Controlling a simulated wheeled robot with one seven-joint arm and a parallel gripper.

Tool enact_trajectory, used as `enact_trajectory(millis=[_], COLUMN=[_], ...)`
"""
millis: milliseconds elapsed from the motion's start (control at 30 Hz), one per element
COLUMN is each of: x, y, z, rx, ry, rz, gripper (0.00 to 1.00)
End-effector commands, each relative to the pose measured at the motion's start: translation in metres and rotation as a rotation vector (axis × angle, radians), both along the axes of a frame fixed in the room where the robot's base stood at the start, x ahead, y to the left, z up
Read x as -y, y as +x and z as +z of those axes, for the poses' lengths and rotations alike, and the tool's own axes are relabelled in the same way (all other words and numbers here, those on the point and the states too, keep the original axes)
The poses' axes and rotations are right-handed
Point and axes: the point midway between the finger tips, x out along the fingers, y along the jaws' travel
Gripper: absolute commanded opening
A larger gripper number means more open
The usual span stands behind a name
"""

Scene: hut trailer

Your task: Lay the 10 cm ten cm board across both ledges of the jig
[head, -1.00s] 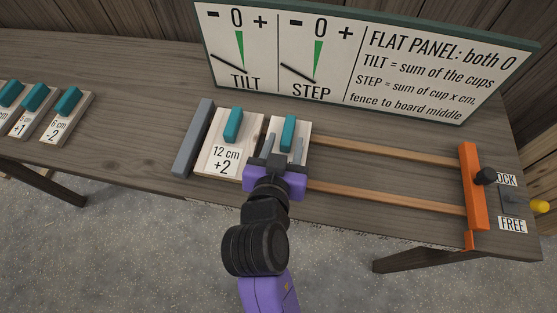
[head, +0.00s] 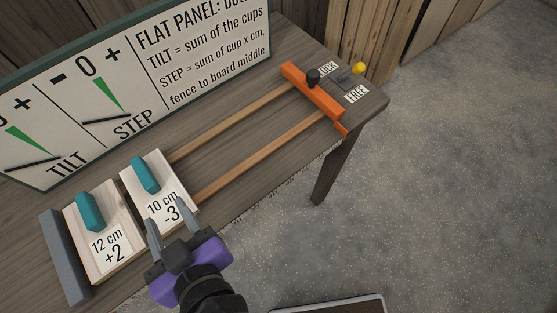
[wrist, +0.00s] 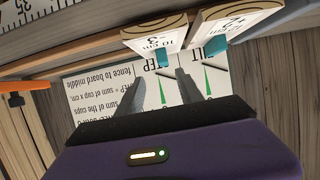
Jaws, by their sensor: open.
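The 10 cm board (head: 158,190), pale wood marked -3 with a teal handle (head: 145,174), lies across both wooden ledges (head: 250,108) of the jig, flat as far as I can see. It is beside the 12 cm board (head: 103,230), marked +2, with a narrow dark gap between them. My gripper (head: 166,220) is open and empty, off the handle, near the 10 cm board's front end. In the wrist view, the 10 cm board (wrist: 158,32) is beyond my open fingers (wrist: 158,78), and nothing is between them.
A grey fence (head: 65,258) stands left of the 12 cm board. An orange clamp bar (head: 310,92) crosses the right end of the ledges, by a LOCK/FREE plate with a yellow knob (head: 358,68). The TILT/STEP sign (head: 190,60) stands behind. The ledges between are bare.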

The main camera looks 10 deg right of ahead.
Motion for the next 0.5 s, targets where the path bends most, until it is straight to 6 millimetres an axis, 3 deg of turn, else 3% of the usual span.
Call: enact_trajectory(millis=[167, 267, 500], x=[0.057, 0.104, 0.209], y=[0.010, 0.008, -0.021], z=[-0.036, -0.058, -0.079], rx=[-0.012, -0.017, -0.008], ry=[-0.027, -0.031, -0.001], rz=[-0.022, -0.045, -0.150], gripper=[0.43, 0.43, 0.43])
